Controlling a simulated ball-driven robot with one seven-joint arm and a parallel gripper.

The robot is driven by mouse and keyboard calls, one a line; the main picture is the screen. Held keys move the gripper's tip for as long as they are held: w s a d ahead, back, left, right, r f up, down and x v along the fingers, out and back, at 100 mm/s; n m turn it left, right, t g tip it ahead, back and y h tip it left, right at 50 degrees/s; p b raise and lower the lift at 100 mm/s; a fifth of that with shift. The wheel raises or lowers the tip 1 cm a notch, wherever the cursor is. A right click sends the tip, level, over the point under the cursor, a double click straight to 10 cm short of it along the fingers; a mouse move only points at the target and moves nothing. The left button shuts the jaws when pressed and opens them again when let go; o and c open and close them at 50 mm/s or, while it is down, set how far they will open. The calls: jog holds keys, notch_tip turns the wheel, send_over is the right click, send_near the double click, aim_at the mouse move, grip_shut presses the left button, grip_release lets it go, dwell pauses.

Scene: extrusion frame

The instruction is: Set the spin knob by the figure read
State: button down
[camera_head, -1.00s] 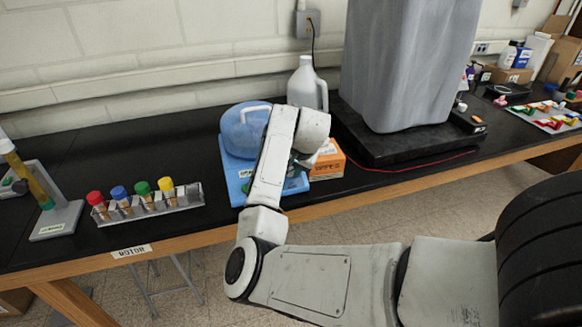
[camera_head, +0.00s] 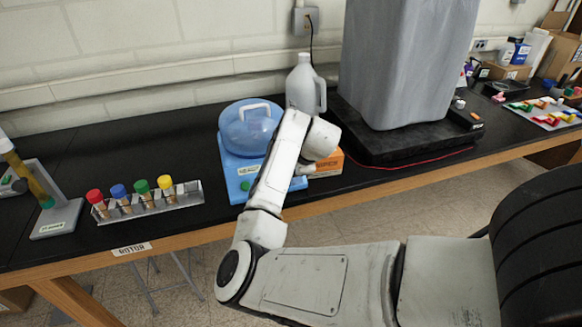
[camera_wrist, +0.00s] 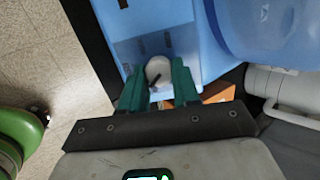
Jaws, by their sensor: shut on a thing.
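The blue centrifuge-like machine (camera_head: 235,172) stands on the black bench with a domed, translucent blue lid (camera_head: 252,128). In the wrist view its blue front panel (camera_wrist: 160,20) carries a round grey knob (camera_wrist: 158,70) with a dark pointer mark. My gripper (camera_wrist: 158,84) has its green fingers on either side of this knob and is shut on it. In the head view my arm hides the gripper and the knob. The pointer slants in the wrist view; any scale figures around it are too small to read.
A rack of capped tubes (camera_head: 150,203) and a stand with a tilted tube (camera_head: 58,218) are to the left. An orange box (camera_head: 328,165) and a grey jug (camera_head: 304,85) are close to the machine. A large grey container (camera_head: 405,65) stands right.

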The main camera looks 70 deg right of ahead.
jog(key=m, duration=0.4)
jog(key=shift+m+h, duration=0.3)
jog(key=shift+a+f+m+h+b, duration=0.15)
jog(key=shift+m+h+b, duration=0.15)
jog(key=shift+m, duration=1.3)
jog(key=shift+s+m, duration=0.1)
jog(key=shift+m, duration=0.2)
jog(key=c, duration=0.8)
grip_release()
jog(key=b+v, duration=0.1)
jog(key=v, duration=0.9)
jog(key=shift+s+a+r+b, duration=0.2)
jog(key=shift+s+r+b, duration=0.05)
jog(key=shift+s+b, duration=0.1)
